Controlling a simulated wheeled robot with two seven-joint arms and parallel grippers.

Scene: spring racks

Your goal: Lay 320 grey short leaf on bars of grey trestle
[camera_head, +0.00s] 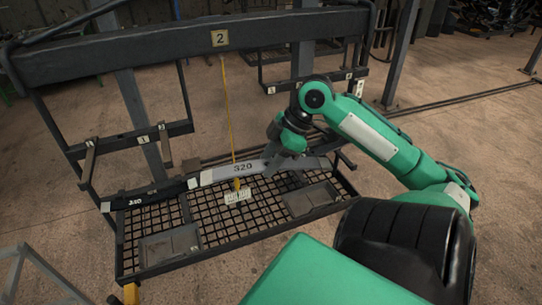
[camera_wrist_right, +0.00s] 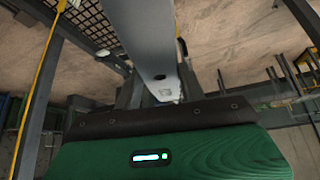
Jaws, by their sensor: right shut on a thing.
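The grey short leaf marked 320 (camera_head: 222,173) is a slightly bowed bar in the head view, above the mesh deck. My right gripper (camera_head: 279,163) is shut on it near its right end. The leaf also shows in the right wrist view as a long grey bar with a hole (camera_wrist_right: 150,45), running away from the green gripper body. Whether the leaf touches anything below is unclear. A pale grey tubular frame (camera_head: 38,270), which looks like the grey trestle, is cut off at the lower left. My left gripper is not in view.
A dark rack with a top beam marked 2 (camera_head: 150,48) and a mesh deck (camera_head: 215,222) stands ahead. A darker marked leaf (camera_head: 150,193) lies at its left. A yellow cord (camera_head: 229,110) hangs from the beam to a pale tag (camera_head: 237,196). Open floor lies at left.

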